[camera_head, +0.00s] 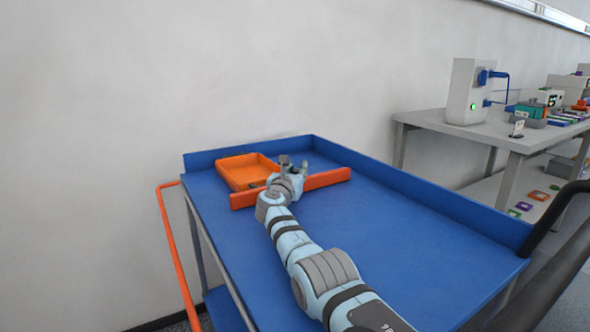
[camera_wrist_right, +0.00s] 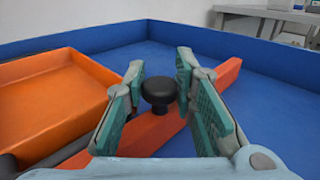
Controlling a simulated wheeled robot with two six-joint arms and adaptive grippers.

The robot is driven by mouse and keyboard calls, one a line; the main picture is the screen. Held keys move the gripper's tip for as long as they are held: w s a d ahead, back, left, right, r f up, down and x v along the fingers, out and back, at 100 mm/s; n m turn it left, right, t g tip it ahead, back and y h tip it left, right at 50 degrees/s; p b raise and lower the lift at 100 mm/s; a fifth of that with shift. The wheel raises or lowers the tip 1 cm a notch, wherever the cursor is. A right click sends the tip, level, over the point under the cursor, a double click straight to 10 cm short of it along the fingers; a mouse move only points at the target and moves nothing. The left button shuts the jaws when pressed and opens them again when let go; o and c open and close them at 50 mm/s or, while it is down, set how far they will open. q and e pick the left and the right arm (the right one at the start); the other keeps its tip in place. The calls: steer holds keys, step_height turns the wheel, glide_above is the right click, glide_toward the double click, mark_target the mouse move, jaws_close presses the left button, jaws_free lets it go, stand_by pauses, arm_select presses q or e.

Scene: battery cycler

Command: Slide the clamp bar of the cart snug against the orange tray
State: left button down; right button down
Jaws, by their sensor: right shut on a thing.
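The orange tray (camera_head: 233,181) sits in the far left corner of the blue cart top (camera_head: 375,237). It also fills the left of the wrist view (camera_wrist_right: 45,92). The red-orange clamp bar (camera_head: 325,180) lies across the cart in front of the tray and extends past it to the right; it also shows in the wrist view (camera_wrist_right: 222,78). A black knob (camera_wrist_right: 158,90) stands on the bar. My right gripper (camera_wrist_right: 160,88) is shut on the knob, one finger on each side. I cannot tell whether bar and tray touch. My left gripper is not in view.
A raised blue rim (camera_head: 425,193) borders the cart's back and right. An orange-red rail (camera_head: 175,245) runs along the left side. The cart top in front of the bar is clear apart from my right arm. A grey table (camera_head: 480,131) with equipment stands at right.

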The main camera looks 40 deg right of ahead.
mark_target(296, 170)
steer(key=shift+f, duration=0.1)
steer(key=c, duration=1.3)
jaws_free()
steer(key=shift+c, duration=0.2)
step_height(296, 170, up, 10)
steer(key=shift+r, duration=0.1)
